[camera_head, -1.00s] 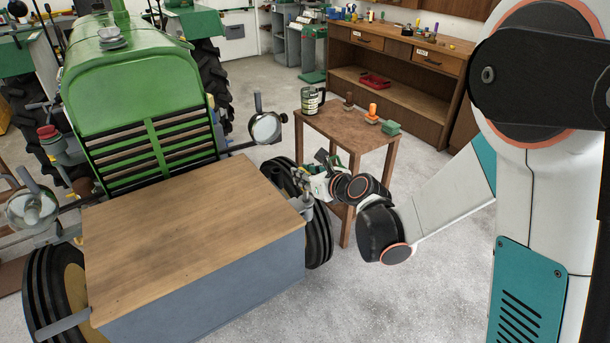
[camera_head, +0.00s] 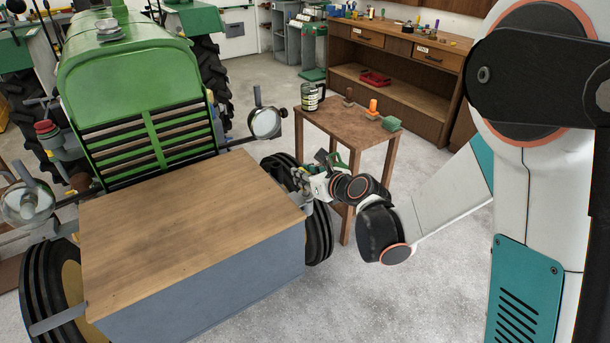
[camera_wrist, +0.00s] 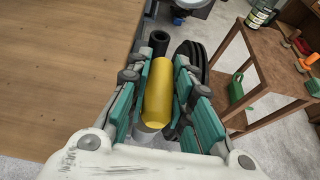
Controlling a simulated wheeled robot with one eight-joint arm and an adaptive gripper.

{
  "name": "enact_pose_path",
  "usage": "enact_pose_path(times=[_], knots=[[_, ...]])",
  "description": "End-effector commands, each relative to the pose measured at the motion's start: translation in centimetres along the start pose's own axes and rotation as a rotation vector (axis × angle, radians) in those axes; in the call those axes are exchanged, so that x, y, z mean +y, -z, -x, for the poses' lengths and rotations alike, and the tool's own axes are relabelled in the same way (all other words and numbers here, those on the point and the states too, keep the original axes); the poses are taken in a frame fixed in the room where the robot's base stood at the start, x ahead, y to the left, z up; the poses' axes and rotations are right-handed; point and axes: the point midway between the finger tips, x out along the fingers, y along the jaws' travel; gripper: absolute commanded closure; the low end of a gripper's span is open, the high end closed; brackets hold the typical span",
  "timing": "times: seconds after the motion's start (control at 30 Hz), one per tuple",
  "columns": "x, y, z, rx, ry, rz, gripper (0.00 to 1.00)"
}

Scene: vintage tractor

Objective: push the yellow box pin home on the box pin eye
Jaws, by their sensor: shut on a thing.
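The yellow box pin (camera_wrist: 158,92) is a thick smooth cylinder lying lengthwise between the teal fingers of my gripper (camera_wrist: 164,68) in the wrist view. The fingers are shut on it from both sides. In the head view my gripper (camera_head: 318,183) is at the right edge of the wood-topped box (camera_head: 190,222); the pin cannot be made out there. A dark, round, tube-like part (camera_wrist: 158,40) stands just beyond the pin's far end, beside the box edge. I cannot tell whether this is the box pin eye or whether the pin touches it.
A small wooden table (camera_head: 345,124) with a jar (camera_head: 310,97), an orange-handled tool (camera_head: 373,106) and a green block (camera_head: 391,124) stands behind my gripper. The green tractor (camera_head: 135,85) and its front wheel (camera_head: 319,235) are close by. Open floor lies in front.

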Motion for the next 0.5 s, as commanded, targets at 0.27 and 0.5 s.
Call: enact_pose_path(times=[0.27, 0.5], knots=[[0.0, 0.66, -0.28, 0.0, 0.0, 0.0, 1.0], [0.0, 1.16, -0.48, 0.0, 0.0, 0.0, 1.0]])
